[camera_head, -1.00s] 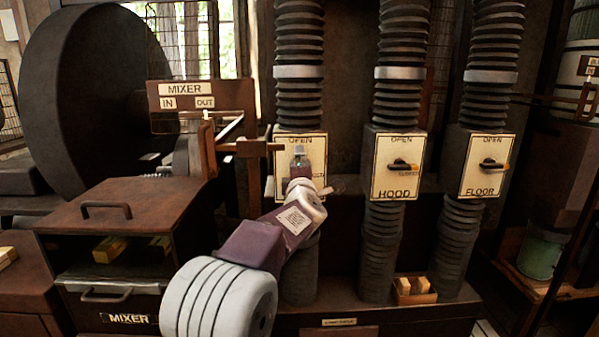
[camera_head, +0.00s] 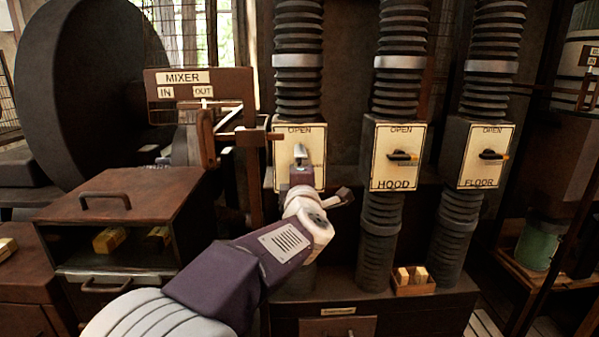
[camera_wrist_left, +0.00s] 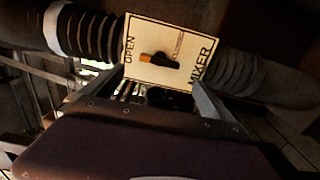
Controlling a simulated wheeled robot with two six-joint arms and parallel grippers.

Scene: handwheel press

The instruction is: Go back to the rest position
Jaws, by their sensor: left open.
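My left arm comes in from the lower left in the head view. Its gripper (camera_head: 300,152) is in front of the mixer valve plate (camera_head: 285,171) and hides much of it. In the left wrist view, the open fingers (camera_wrist_left: 162,90) point at the plate, marked OPEN and MIXER (camera_wrist_left: 142,30). Its lever (camera_wrist_left: 158,58), with an orange tip, shows beyond the fingers, apart from them, with the tip toward the OPEN side. Nothing shows between the fingers. My right gripper is not in view.
The hood plate (camera_head: 397,178) and floor plate (camera_head: 486,175) stand to the right on ribbed ducts. A metal cabinet (camera_head: 125,205) and a lever frame are at the left. A small box (camera_head: 414,290) with blocks sits on the ledge below the hood duct.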

